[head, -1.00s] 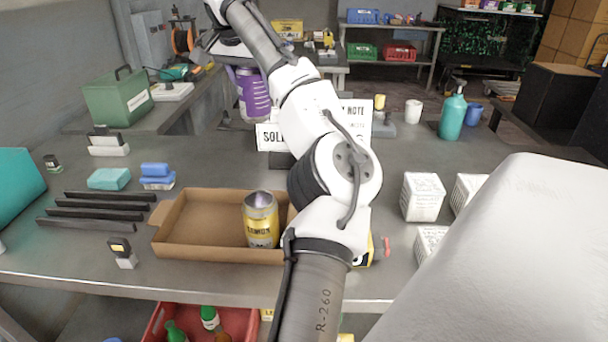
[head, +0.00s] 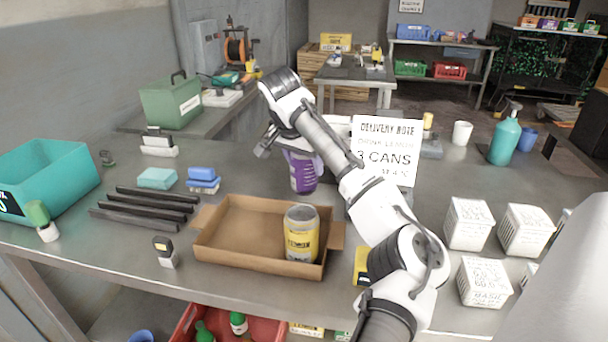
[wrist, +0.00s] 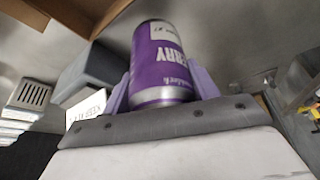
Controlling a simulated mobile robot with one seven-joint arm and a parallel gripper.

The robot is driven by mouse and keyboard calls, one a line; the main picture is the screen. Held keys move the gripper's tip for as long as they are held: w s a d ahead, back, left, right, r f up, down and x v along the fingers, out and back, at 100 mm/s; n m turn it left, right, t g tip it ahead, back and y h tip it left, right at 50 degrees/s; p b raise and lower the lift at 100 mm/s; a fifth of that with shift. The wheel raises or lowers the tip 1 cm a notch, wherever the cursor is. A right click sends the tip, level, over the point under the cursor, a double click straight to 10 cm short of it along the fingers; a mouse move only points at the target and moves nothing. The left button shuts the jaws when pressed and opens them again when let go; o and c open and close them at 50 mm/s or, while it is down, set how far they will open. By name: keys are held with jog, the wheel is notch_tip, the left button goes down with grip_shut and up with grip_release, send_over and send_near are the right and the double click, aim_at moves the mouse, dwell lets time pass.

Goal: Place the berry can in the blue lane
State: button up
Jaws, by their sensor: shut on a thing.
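The berry can (head: 303,172) is purple with a white label; "RRY" lettering shows in the wrist view (wrist: 163,60). My gripper (head: 301,160) is shut on it, with a lilac finger on each side of the can in the wrist view (wrist: 162,85). In the head view it is held just behind the cardboard tray, left of the delivery note; whether its base touches the table is unclear. I cannot pick out a blue lane in either view.
The cardboard tray (head: 232,260) holds a yellow lemon can (head: 301,234). The delivery note (head: 386,150) stands behind my arm. Black bars (head: 145,205), blue blocks (head: 202,175) and a teal bin (head: 62,165) lie left. White cartons (head: 468,224) stand right.

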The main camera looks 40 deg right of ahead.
aim_at(304, 176)
jog(key=shift+f, duration=1.95)
jog(key=o, duration=1.2)
jog(key=shift+f, duration=0.15)
